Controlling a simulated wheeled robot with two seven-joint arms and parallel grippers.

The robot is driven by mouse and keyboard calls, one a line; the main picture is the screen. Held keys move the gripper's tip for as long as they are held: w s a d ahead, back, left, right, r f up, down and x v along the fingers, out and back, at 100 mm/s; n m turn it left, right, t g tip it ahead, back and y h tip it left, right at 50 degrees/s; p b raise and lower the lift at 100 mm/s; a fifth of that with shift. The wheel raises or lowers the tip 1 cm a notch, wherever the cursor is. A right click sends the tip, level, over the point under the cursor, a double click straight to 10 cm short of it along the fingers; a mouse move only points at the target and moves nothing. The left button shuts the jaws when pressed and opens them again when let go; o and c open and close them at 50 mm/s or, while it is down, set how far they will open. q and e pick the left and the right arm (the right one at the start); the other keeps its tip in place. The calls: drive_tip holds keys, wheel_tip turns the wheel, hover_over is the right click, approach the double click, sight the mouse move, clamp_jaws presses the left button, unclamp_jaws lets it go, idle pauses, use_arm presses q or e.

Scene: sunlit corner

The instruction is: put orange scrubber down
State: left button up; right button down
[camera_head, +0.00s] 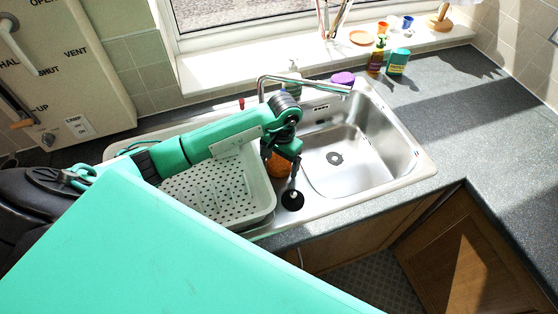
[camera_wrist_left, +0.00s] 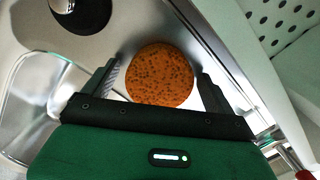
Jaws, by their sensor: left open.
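The orange scrubber (camera_head: 279,165) sits on the steel sink unit between the drainer tray and the main basin, partly hidden by my left gripper (camera_head: 284,163). In the left wrist view the scrubber (camera_wrist_left: 160,74) shows as a round, dark-speckled orange disc. It lies between the two open fingers of my left gripper (camera_wrist_left: 158,82), with a gap visible on each side. My right gripper is in neither view.
A perforated pale drainer tray (camera_head: 215,187) stands left of the scrubber. A black round drain (camera_head: 292,200) lies just in front. The steel basin (camera_head: 350,160) to the right is empty. The tap (camera_head: 300,82) rises behind. The right counter (camera_head: 480,130) is clear.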

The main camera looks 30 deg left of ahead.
use_arm(q)
drive_tip(key=shift+r, duration=0.15)
drive_tip(key=shift+w+r, duration=0.1)
drive_tip(key=shift+r, duration=0.1)
wheel_tip(320, 180, up, 12)
drive_tip(key=w+b, duration=0.1)
drive_tip(key=b, duration=0.3)
drive_tip(key=shift+f+b, duration=0.25)
drive_tip(key=shift+b, duration=0.1)
drive_tip(key=shift+w+d, duration=0.1)
drive_tip(key=shift+d, duration=0.05)
